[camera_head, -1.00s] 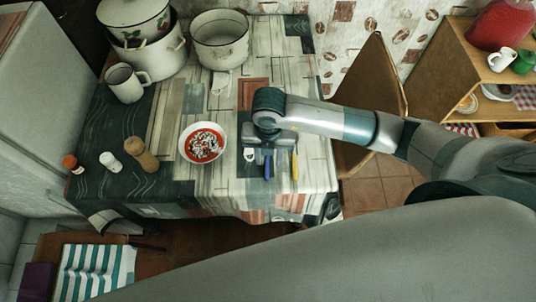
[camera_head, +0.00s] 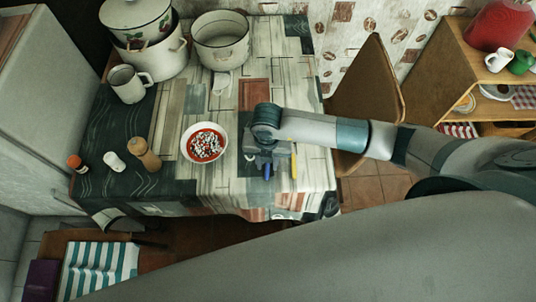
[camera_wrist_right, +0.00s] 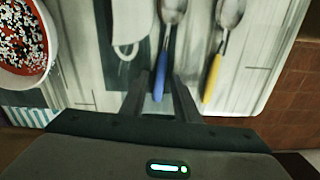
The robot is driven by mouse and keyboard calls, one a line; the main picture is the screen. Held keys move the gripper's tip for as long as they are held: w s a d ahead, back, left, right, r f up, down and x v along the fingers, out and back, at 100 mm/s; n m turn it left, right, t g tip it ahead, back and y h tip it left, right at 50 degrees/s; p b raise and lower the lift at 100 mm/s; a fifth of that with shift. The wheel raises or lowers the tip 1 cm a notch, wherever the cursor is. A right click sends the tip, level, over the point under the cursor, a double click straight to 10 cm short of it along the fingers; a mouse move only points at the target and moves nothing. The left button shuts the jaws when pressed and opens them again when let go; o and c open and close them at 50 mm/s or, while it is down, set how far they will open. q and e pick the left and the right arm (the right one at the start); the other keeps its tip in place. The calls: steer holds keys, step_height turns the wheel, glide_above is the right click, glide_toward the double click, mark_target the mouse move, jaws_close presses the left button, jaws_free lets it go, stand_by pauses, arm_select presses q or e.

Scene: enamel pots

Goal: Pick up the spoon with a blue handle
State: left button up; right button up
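The spoon with a blue handle (camera_wrist_right: 161,72) lies on the table, its metal bowl (camera_wrist_right: 172,10) pointing to the top of the right wrist view. In the head view only the end of its blue handle (camera_head: 267,171) shows below my gripper. My right gripper (camera_wrist_right: 159,90) is open, with one finger on each side of the blue handle. It also shows in the head view (camera_head: 267,160), low over the table. I cannot tell whether the fingers touch the handle. My left gripper is not in view.
A spoon with a yellow handle (camera_wrist_right: 212,75) lies just right of the blue one. A white utensil (camera_wrist_right: 127,25) lies to the left. A bowl of red soup (camera_head: 204,144) stands further left. The table's front edge is close; pots (camera_head: 221,40) stand at the back.

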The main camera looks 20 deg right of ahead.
jaws_close()
steer(key=shift+r+b, duration=0.3)
steer(key=shift+r, duration=0.15)
step_height(320, 180, up, 3)
steer(key=shift+s+r+b, duration=0.1)
steer(key=shift+b, duration=0.65)
steer(key=s+d+r+b, duration=0.3)
steer(key=s+d+r, duration=0.2)
steer(key=s, duration=0.5)
steer(key=shift+d+r, duration=0.2)
steer(key=shift+r, duration=0.75)
